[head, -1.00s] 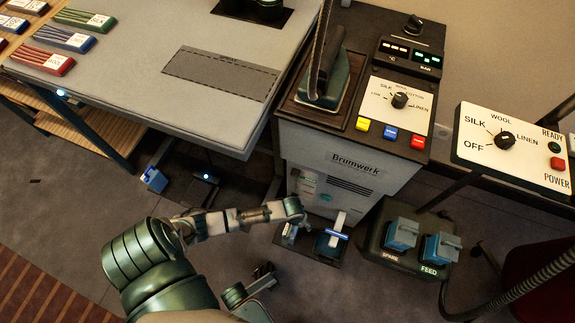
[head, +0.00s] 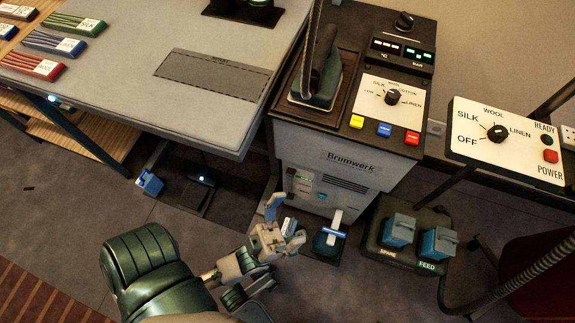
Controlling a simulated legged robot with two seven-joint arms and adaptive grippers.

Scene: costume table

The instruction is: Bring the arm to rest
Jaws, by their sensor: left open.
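My left arm comes in from the lower left, its dark green shell at the bottom of the head view. My left gripper (head: 283,218) is open and empty, with its blue-tipped fingers apart. In the picture it sits in front of the lower part of the Brumwerk steam unit (head: 345,172), left of the blue-and-white lever pedal (head: 329,237). Whether it touches anything I cannot tell. My right gripper is not in view.
The grey pressing table (head: 120,75) fills the upper left, with coloured labelled strips (head: 55,45) on it. An iron (head: 320,80) rests on the unit. A pedal box (head: 405,250) stands to the right, below a dial panel (head: 500,145). Floor (head: 60,215) is open at left.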

